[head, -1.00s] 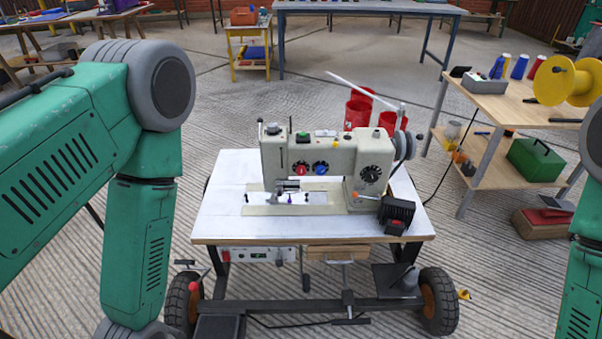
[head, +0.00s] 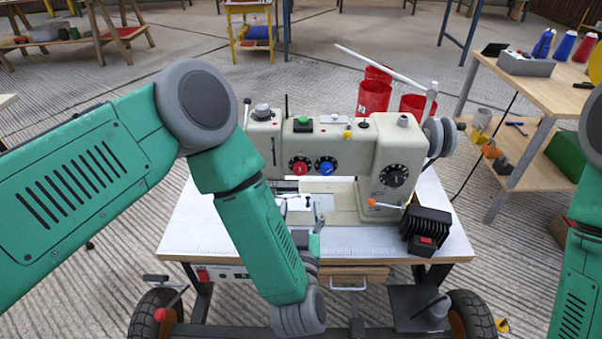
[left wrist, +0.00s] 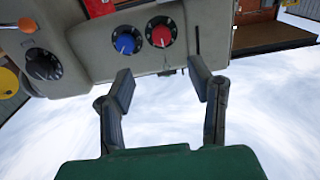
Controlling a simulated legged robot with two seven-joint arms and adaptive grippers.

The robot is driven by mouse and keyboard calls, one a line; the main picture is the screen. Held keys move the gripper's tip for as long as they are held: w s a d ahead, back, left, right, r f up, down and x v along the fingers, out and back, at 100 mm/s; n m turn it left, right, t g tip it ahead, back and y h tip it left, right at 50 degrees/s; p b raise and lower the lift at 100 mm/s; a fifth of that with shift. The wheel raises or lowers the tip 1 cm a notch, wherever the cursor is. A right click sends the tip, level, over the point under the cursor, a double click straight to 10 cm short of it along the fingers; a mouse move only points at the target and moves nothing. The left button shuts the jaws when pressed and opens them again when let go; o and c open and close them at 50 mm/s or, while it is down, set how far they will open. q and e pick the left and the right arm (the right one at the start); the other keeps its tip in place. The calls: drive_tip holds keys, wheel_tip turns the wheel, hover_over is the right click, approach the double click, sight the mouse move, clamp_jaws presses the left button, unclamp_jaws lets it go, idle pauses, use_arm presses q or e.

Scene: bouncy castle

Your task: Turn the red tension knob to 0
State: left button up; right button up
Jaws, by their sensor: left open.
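The red tension knob (head: 299,167) is on the front face of the cream sewing machine (head: 350,165), with a dark dial around it. A blue knob (head: 326,167) is to its right in the head view. In the left wrist view, which looks upside down, the red knob (left wrist: 161,35) is right of the blue knob (left wrist: 125,42). My left gripper (left wrist: 162,85) is open and empty, short of the machine's face, with its fingers pointing toward the two knobs. In the head view my left forearm hides most of this gripper. My right gripper is outside both views.
A black dial (head: 394,174) and an orange-tipped lever (head: 383,204) are right of the knobs. A black box (head: 426,228) sits at the white table's (head: 195,232) right side. Red bins (head: 373,97) stand behind the machine. A side table (head: 540,90) is at right.

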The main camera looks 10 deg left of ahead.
sight(300, 172)
use_arm(q)
drive_tip(key=b+x, duration=0.4)
drive_tip(key=x, duration=0.8)
drive_tip(key=shift+f, duration=0.1)
clamp_jaws()
